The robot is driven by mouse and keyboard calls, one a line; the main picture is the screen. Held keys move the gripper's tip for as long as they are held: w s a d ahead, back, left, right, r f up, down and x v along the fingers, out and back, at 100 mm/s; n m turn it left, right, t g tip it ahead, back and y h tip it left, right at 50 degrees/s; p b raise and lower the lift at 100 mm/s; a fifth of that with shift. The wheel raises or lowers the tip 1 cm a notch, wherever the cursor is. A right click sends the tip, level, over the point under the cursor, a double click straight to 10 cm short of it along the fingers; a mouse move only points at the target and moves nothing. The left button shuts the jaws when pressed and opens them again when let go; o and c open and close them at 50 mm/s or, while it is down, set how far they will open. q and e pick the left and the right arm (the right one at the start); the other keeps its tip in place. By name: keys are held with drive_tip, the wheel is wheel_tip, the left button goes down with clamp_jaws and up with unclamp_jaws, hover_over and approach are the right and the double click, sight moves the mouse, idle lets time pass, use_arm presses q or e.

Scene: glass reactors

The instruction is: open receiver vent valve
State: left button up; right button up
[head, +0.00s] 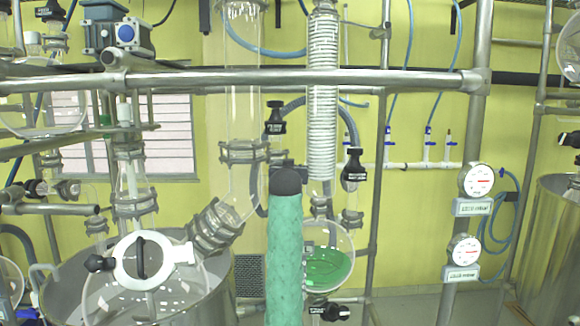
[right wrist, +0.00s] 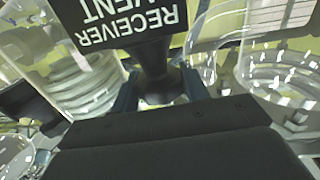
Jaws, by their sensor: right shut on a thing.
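The receiver vent valve shows in the right wrist view as a black tapered body (right wrist: 153,55) with an upside-down label (right wrist: 120,18) reading RECEIVER VENT. My right gripper (right wrist: 158,92) is shut on its lower part, one finger on each side. In the head view my right arm, in a green sleeve, rises at the centre. The top of my right gripper (head: 287,165) shows just below a black tagged valve (head: 275,115), which seems to be the same one. The jaws are hidden there. The handle's angle is unclear. My left gripper is not in view.
Another black tagged valve (head: 353,165) hangs to the right. A coiled condenser (head: 322,110) and a glass column (head: 242,90) stand close by. A round flask (head: 335,270) holds green liquid. A steel rail (head: 230,82) crosses above. Two gauges (head: 477,180) are at right.

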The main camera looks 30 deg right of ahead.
drive_tip(key=n+t+y+p, duration=0.1)
drive_tip(key=n+y, duration=0.1)
drive_tip(key=y, duration=0.1)
drive_tip(key=shift+t, duration=0.4)
drive_tip(key=shift+n+t+y, duration=0.6)
drive_tip(key=shift+n+y, duration=0.7)
drive_tip(key=shift+y, duration=0.5)
drive_tip(key=o, duration=0.8)
drive_tip(key=shift+c, duration=0.2)
